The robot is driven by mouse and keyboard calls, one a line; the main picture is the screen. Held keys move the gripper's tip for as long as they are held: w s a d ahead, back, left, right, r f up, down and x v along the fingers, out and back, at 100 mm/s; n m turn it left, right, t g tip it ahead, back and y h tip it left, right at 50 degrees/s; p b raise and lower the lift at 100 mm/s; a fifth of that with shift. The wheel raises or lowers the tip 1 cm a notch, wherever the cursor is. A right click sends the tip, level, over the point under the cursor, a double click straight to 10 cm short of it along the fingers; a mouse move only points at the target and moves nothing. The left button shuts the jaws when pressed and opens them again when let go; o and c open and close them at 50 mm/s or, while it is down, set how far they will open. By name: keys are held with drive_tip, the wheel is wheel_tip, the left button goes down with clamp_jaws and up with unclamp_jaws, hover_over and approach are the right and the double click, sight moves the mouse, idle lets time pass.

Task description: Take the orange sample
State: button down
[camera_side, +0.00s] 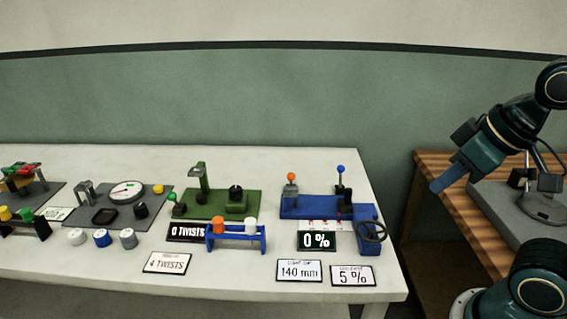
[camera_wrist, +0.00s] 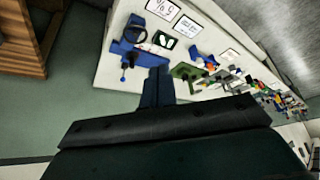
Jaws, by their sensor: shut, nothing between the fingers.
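The orange sample (camera_side: 217,224) stands upright in a small blue rack (camera_side: 236,245) on the white table, with a white sample (camera_side: 251,226) to its right. The rack is in front of a green device (camera_side: 215,205). My gripper (camera_side: 437,186) is shut and empty, in the air right of the white table, well apart from the rack. In the wrist view its fingers (camera_wrist: 158,74) are together and point toward the table. The orange sample is too small to make out clearly there.
A blue device (camera_side: 320,208) with an orange knob, a blue knob and a handwheel (camera_side: 371,230) stands between my gripper and the rack. Signs (camera_side: 299,270) lie along the front. More devices (camera_side: 105,208) and capped pieces stand to the left. A wooden table (camera_side: 450,225) is at right.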

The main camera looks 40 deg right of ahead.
drive_tip(key=c, duration=1.1)
unclamp_jaws()
drive_tip(key=shift+o, duration=0.2)
drive_tip(key=w+a+r+n+g+y, duration=0.1)
drive_tip(key=w+a+n, duration=0.15)
drive_tip(key=w, duration=0.75)
drive_tip(key=w+a+r+n+y, duration=0.15)
drive_tip(key=w+a, duration=0.25)
drive_tip(key=w, duration=0.6)
drive_tip(key=w+a+f+n, duration=0.2)
drive_tip(key=w+a+f, duration=0.2)
drive_tip(key=w+f, duration=0.2)
drive_tip(key=w+a+f+n+g, duration=0.1)
drive_tip(key=w+a+f+n, duration=0.2)
drive_tip(key=w, duration=0.7)
wheel_tip(320, 180, down, 3)
drive_tip(key=shift+w+a+f+y, duration=0.2)
drive_tip(key=shift+a+y, duration=0.15)
drive_tip(key=shift+a, duration=0.65)
